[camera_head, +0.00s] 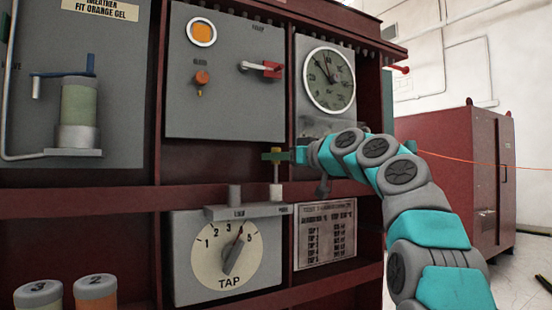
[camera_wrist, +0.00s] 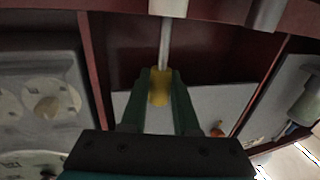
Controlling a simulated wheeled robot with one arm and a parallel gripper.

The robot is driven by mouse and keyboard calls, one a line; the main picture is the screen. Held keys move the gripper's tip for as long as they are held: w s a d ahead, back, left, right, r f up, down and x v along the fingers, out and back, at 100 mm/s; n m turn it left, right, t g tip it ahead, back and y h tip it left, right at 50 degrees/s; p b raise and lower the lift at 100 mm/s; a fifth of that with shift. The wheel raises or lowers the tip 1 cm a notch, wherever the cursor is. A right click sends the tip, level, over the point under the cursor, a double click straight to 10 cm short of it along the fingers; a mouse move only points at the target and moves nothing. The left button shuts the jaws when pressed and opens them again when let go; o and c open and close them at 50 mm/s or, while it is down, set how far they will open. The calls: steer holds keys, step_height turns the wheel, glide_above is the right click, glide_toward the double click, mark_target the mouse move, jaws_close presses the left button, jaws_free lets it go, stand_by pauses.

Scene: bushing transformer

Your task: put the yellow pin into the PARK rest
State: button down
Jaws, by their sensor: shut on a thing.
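The yellow pin (camera_head: 275,154) is upright, its yellow head held between my gripper's fingers. In the wrist view the yellow head (camera_wrist: 160,88) sits between the two dark fingers, and its thin metal rod runs to a pale cylinder (camera_wrist: 168,8). My gripper (camera_head: 276,156) is shut on the pin above the tap panel's ledge. Directly below is the pale rest (camera_head: 276,192), at the right end of the ledge, over a small label that appears to read PARK. The rod lines up with this rest; I cannot tell how far its tip is inside.
A grey post (camera_head: 234,194) stands left of the rest on the same ledge, above the TAP dial (camera_head: 225,254). A panel with a red-handled switch (camera_head: 262,69) and a round gauge (camera_head: 329,80) are above. A red beam (camera_head: 120,200) runs behind the ledge.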

mark_target(276, 184)
steer(key=shift+f+b, duration=1.65)
steer(key=shift+f, duration=0.05)
steer(key=c, duration=0.6)
jaws_free()
steer(key=shift+d, duration=0.1)
steer(key=b+v, duration=0.2)
steer(key=v, duration=0.5)
steer(key=shift+s+d, duration=0.2)
steer(key=shift+s, duration=0.1)
